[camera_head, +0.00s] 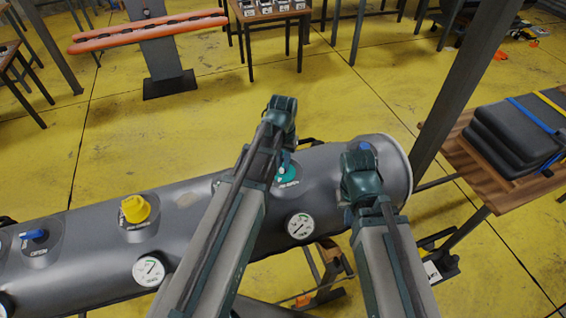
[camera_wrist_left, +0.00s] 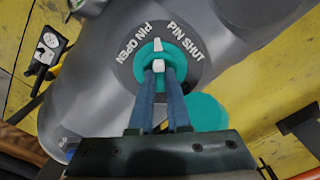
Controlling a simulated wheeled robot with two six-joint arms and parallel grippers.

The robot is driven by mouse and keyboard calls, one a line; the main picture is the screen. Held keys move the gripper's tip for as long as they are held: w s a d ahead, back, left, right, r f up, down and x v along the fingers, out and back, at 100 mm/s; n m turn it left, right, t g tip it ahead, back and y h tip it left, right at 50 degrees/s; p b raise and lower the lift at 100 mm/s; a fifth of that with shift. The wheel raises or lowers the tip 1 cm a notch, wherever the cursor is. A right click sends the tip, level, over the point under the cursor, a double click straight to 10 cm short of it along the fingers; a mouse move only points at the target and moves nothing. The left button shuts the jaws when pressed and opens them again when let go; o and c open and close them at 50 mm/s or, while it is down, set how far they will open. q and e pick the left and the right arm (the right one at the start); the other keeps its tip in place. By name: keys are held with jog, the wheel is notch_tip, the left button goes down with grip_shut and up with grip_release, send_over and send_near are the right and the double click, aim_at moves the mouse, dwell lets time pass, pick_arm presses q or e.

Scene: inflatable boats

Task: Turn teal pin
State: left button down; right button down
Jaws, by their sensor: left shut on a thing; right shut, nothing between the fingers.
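The teal pin (camera_head: 289,177) sits on a dark round base on top of the grey inflatable tube (camera_head: 190,203). In the left wrist view the teal pin (camera_wrist_left: 181,60) has a white tab between the printed words PIN OPEN on the left and PIN SHUT on the right. My left gripper (camera_wrist_left: 159,72) has its blue fingers shut on the pin. In the head view the left wrist hides part of the pin. My right gripper (camera_head: 362,172) is over the tube's right end, apart from the pin, shut with nothing held; its fingertips are mostly hidden.
A yellow valve knob (camera_head: 135,208) and a blue one (camera_head: 34,235) stand further left on the tube. Round gauges (camera_head: 300,226) face the front. A table with dark stacked pads (camera_head: 510,140) stands at the right beside a post. Yellow floor lies open behind the tube.

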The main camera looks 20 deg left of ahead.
pick_arm(q)
jog(key=n, duration=0.4)
jog(key=shift+n, duration=0.3)
jog(key=shift+d+n, duration=0.1)
jog(key=shift+n, duration=1.8)
jog(key=c, duration=0.9)
grip_release()
jog(key=shift+r, duration=0.15)
notch_tip(320, 180, up, 14)
jog(key=p, duration=1.4)
jog(key=shift+f, duration=0.2)
